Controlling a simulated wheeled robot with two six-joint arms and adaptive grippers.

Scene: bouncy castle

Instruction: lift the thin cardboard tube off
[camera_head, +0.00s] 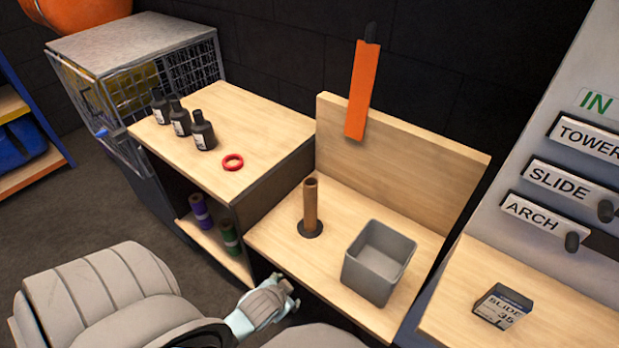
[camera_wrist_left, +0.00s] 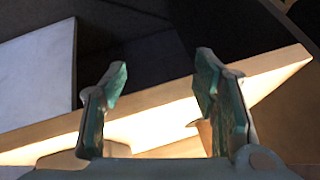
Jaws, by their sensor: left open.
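The thin brown cardboard tube (camera_head: 311,203) stands upright on a dark round base (camera_head: 310,229) on the low wooden bench. My left gripper (camera_head: 288,292) is in front of the bench's front edge, below and left of the tube in the picture, and apart from it. In the left wrist view my left gripper (camera_wrist_left: 160,82) shows two spread teal fingers with nothing held between them. A small brown shape beside the right finger there is partly hidden, and I cannot tell what it is. My right gripper is not in view.
A grey open bin (camera_head: 379,262) stands right of the tube. An orange strip (camera_head: 362,90) hangs by the backboard (camera_head: 420,152). Black bottles (camera_head: 203,133) and a red ring (camera_head: 232,162) sit on the higher left counter (camera_head: 262,130). A small box (camera_head: 503,306) lies at right.

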